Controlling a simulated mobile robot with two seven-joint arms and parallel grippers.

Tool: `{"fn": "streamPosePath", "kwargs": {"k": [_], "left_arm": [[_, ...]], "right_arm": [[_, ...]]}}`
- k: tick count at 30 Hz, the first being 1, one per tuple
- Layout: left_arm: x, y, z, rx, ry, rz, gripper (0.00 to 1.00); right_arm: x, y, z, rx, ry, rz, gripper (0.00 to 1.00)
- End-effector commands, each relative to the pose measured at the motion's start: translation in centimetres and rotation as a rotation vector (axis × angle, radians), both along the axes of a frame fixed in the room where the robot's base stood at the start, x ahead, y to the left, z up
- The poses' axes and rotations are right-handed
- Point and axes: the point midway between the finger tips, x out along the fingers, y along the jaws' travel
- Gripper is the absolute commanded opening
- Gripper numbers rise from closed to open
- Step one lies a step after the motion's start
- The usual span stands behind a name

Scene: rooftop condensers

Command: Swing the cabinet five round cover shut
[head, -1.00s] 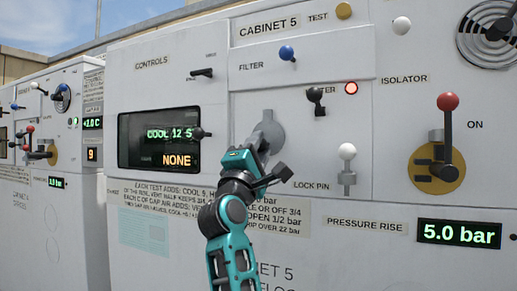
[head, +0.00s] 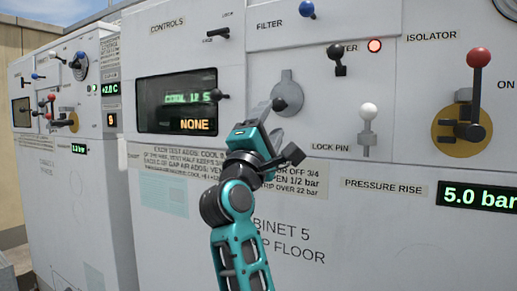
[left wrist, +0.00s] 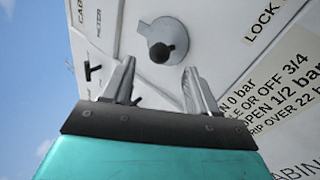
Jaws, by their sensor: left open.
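The round cover (head: 287,88) of cabinet five is a grey disc with a short tab on top, on the white front panel. A dark round knob (head: 279,104) shows at its lower part. In the left wrist view the cover (left wrist: 152,30) and knob (left wrist: 168,50) lie just beyond the fingers. My left gripper (head: 268,112) is below and slightly left of the cover, its fingers pointing toward the panel. It is open, with nothing between the fingers (left wrist: 160,75). Whether a fingertip touches the knob I cannot tell. My right gripper is in neither view.
Right of the cover are a black lever (head: 337,58), a lit red lamp (head: 375,46), a white-knobbed lock pin (head: 368,112) and a red-knobbed isolator handle (head: 478,56). A display (head: 177,104) with a dark knob is at the left. Another cabinet (head: 65,180) stands farther left.

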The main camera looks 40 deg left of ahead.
Motion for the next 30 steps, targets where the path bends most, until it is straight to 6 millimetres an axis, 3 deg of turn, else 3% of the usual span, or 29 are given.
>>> {"fn": "streamPosePath", "kwargs": {"k": [6,12,30], "left_arm": [[-3.5,-1.3,-2.6,-0.001,0.000,-0.001,0.59],[-5.2,-2.0,-3.7,0.000,0.001,0.000,0.59],[-5.6,-2.1,-3.8,0.000,0.000,-0.001,0.59]], "right_arm": [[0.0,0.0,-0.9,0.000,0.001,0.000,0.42],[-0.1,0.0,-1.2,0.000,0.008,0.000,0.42],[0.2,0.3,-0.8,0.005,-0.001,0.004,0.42]]}}
